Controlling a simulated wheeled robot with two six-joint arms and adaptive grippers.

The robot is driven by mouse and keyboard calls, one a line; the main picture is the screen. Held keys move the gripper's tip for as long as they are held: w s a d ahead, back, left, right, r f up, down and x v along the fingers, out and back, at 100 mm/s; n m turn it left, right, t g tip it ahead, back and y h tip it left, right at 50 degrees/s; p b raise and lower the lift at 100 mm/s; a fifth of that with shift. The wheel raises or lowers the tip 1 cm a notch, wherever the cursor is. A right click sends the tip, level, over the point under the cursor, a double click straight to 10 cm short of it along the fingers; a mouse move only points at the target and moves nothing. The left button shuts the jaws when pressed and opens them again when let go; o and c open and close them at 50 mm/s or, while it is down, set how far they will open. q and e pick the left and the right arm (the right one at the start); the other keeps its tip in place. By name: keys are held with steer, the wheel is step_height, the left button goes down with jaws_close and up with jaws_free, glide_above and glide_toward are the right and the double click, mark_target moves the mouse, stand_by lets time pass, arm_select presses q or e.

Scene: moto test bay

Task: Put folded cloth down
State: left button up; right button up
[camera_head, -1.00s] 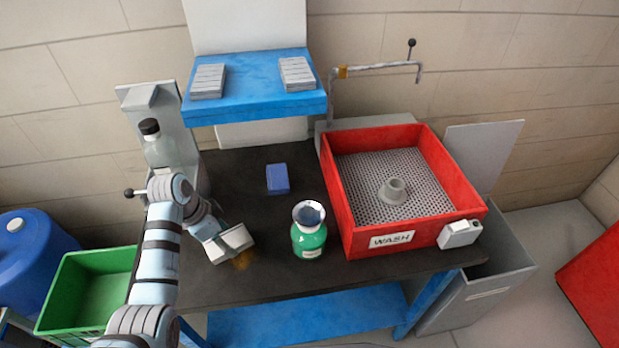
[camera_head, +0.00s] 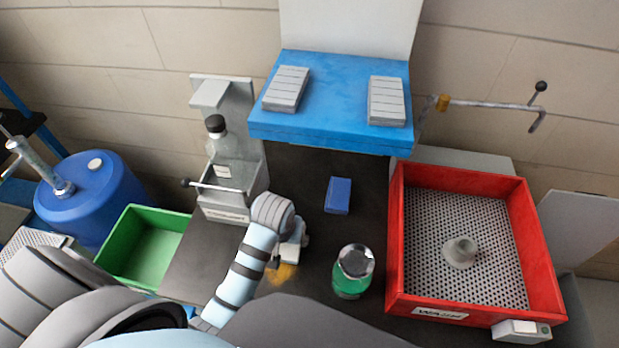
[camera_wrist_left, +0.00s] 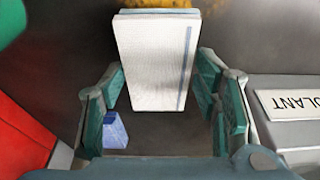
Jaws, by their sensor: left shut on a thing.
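The folded cloth (camera_wrist_left: 155,62) is white with a blue stripe and shows between the fingers of my left gripper (camera_wrist_left: 162,85) in the left wrist view. The gripper is shut on it. In the head view my left gripper (camera_head: 294,246) is over the dark bench top (camera_head: 210,272), beside an orange-yellow patch (camera_head: 283,273). My own arm hides most of the cloth there. I cannot tell whether the cloth touches the bench. My right gripper is not in view.
A blue block (camera_head: 338,195) lies behind. A grey dispenser (camera_head: 225,205) stands left, with a green crate (camera_head: 150,245) beyond. A blue shelf (camera_head: 330,130) overhangs the back.

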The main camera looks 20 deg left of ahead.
arm_select(q)
steer(key=w, duration=0.2)
steer(key=w+a, duration=0.1)
steer(key=w, duration=0.1)
steer(key=w+a, duration=0.1)
steer(key=w, duration=0.1)
steer(key=shift+w+r+b, duration=0.3)
steer(key=shift+w+b, duration=0.05)
steer(key=w, duration=0.2)
steer(key=w+a, duration=0.1)
steer(key=w, duration=0.1)
steer(key=w+b, duration=0.1)
steer(key=w, duration=0.1)
steer(key=shift+w+a+f, duration=0.25)
steer(key=shift+w+a, duration=0.05)
steer(key=shift+w, duration=0.1)
steer(key=w, duration=0.1)
steer(key=w+a+b, duration=0.1)
steer(key=shift+w, duration=0.4)
steer(key=shift+s+d+f, duration=0.1)
steer(key=shift+f, duration=0.55)
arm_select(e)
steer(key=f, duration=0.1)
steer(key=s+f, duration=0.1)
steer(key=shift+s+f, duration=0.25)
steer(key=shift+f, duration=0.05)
arm_select(q)
steer(key=shift+f, duration=0.1)
steer(key=o, duration=1.1)
